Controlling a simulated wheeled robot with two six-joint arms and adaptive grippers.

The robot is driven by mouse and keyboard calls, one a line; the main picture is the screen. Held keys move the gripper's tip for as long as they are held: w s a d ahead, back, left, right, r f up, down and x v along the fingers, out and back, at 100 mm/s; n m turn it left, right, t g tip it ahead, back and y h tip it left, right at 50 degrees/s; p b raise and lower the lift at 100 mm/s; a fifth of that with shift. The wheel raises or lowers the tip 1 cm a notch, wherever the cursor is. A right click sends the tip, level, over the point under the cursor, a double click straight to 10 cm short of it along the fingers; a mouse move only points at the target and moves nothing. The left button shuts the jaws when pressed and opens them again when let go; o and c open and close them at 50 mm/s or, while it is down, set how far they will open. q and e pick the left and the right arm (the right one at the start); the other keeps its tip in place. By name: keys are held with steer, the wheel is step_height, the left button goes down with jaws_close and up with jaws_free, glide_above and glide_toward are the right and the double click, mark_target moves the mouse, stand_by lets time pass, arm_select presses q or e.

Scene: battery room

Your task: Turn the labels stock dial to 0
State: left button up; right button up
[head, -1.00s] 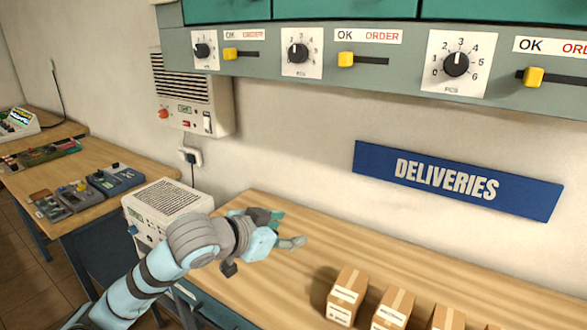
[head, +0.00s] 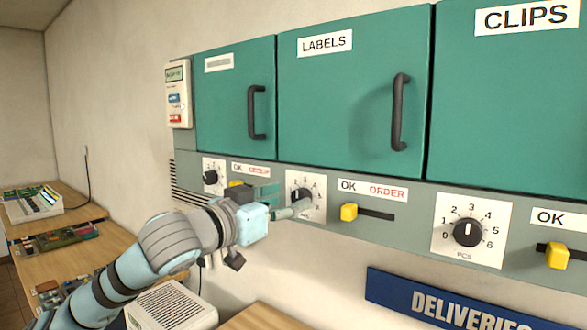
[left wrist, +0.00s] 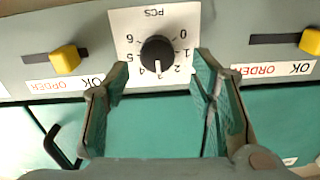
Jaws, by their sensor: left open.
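The labels stock dial (head: 305,190) is a black knob on a white plate below the green LABELS door (head: 335,80). In the head view my left gripper partly covers it. In the left wrist view, which is upside down, the knob (left wrist: 158,53) shows clearly, and its white pointer is at about 3. My left gripper (head: 282,202) is open in front of the dial plate. In the left wrist view its fingers (left wrist: 161,68) stand apart to either side of the knob; no contact shows. My right gripper is not in view.
The clips dial (head: 467,232) is further right. Door handles (head: 400,112) stick out above. The blue DELIVERIES sign (head: 450,300) is below.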

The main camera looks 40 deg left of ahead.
mark_target(298, 198)
arm_select(q)
steer(key=w, duration=0.3)
steer(key=shift+w+d+f+p, duration=0.15)
steer(key=shift+w+p, duration=0.1)
steer(key=shift+p, duration=0.15)
steer(key=shift+s, duration=0.4)
steer(key=shift+c, duration=0.6)
steer(key=c, duration=1)
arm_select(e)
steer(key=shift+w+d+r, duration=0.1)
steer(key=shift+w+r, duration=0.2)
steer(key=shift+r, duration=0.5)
